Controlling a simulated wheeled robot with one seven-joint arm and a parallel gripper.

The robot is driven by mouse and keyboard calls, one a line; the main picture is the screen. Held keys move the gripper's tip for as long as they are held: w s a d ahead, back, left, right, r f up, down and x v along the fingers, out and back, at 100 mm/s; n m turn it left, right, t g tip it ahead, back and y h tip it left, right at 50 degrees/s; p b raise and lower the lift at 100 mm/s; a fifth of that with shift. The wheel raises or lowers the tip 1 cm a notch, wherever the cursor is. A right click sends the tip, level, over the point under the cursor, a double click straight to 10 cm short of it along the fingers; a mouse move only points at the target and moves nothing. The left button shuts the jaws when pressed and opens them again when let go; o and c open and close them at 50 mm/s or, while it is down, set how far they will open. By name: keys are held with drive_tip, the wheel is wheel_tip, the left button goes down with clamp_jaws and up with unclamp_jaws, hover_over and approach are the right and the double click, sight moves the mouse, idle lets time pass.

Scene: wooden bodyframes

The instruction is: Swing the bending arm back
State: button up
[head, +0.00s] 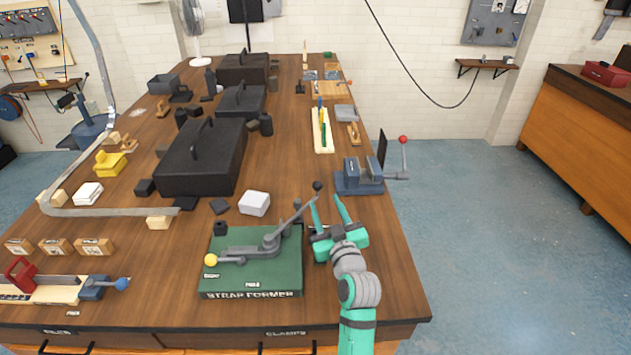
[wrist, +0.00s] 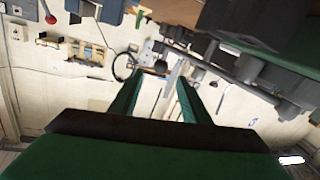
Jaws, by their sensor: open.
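The strap former has a green base (head: 252,285) near the table's front edge. A grey bending arm (head: 285,225) rises from its pivot toward the upper right and ends in a black knob (head: 317,186). Another grey lever (head: 240,252) lies to the left and ends in a yellow knob (head: 210,260). My gripper (head: 326,202) is open and empty at the right of the base, its fingertips close to the black knob. In the wrist view a dark knob (wrist: 160,66) shows just past the fingertips; I cannot tell whether they touch.
A blue-grey vise (head: 358,178) with a red-knobbed handle stands behind my gripper. A white block (head: 254,203) sits behind the strap former. Black toolboxes (head: 203,155) fill the table's middle. The wooden tabletop (head: 385,260) is clear to the right of my arm.

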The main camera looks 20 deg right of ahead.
sight(317, 189)
drive_tip(key=w, duration=0.9)
drive_tip(key=shift+w, duration=0.1)
drive_tip(key=shift+w+d, duration=0.2)
drive_tip(key=shift+d, duration=0.25)
drive_tip(key=shift+a, duration=0.1)
clamp_jaws()
